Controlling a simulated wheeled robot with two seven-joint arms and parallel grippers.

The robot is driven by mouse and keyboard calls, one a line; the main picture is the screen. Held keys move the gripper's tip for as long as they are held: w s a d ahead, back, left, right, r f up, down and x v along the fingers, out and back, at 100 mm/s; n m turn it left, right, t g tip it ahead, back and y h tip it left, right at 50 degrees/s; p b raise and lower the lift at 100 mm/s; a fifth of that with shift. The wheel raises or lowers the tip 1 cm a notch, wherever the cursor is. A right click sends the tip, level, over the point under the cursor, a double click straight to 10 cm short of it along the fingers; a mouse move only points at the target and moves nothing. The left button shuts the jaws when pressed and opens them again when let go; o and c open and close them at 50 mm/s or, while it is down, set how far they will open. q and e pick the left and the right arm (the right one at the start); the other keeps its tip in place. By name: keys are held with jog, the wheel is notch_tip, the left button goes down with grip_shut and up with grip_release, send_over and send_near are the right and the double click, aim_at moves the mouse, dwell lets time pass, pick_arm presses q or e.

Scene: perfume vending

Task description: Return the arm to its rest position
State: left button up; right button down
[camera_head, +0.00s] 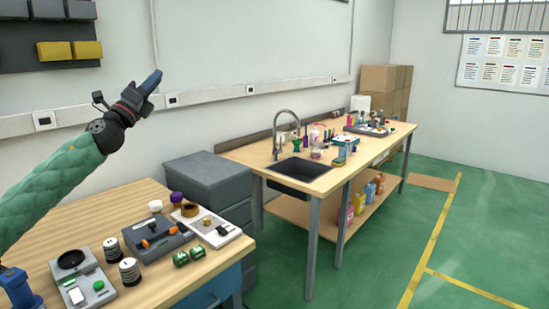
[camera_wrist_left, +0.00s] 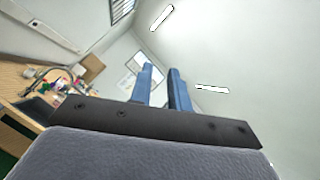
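My left arm comes in from the left in the head view, raised over the near table. My left gripper (camera_head: 152,82) is up in the air in front of the wall, its blue fingers pointing up and right. In the left wrist view the two blue fingers (camera_wrist_left: 161,72) stand a little apart with nothing between them. The wrist camera looks up at the wall and ceiling lights.
Below the arm, the wooden table (camera_head: 105,205) carries a grey scale (camera_head: 82,283), a dark grey case (camera_head: 157,238) and small jars. A grey drawer cabinet (camera_head: 207,178) and a sink bench (camera_head: 240,153) stand beyond. Yellow and grey bins (camera_head: 70,50) hang on the wall.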

pick_arm(q)
jog(key=s+d+f+n+g+y, duration=0.25)
jog(key=s+f+n+y, duration=0.2)
jog(key=f+n, duration=0.65)
jog(key=s+d+f+n+g+y, duration=0.2)
jog(key=s+f+n+g+y, duration=0.35)
jog(key=f, duration=1.05)
jog(key=s+d+f+n+g+y, duration=0.1)
jog(key=s+d+f+n+y, duration=0.3)
jog(key=f+n, duration=0.8)
jog(key=s+d+f+g+h, duration=0.1)
jog(key=s+d+f+g, duration=0.2)
jog(key=s+f, duration=0.9)
jog(key=s+d+f+n+g+h+b, duration=0.1)
jog(key=s+d+f+g, duration=0.2)
jog(key=s+f, duration=1)
jog(key=s+d+f+n+g+h+b, duration=0.1)
jog(key=s+d+f+g, duration=0.2)
jog(key=s+f, duration=1)
jog(key=s+g, duration=0.1)
jog(key=s, duration=0.1)
jog(key=shift+s+d+f+g+h, duration=0.15)
jog(key=shift+s+d+g+h, duration=0.15)
jog(key=shift+s+d, duration=0.1)
pick_arm(e)
jog(key=shift+a+f, duration=0.75)
jog(key=shift+f, duration=0.2)
pick_arm(q)
jog(key=shift+n, duration=0.35)
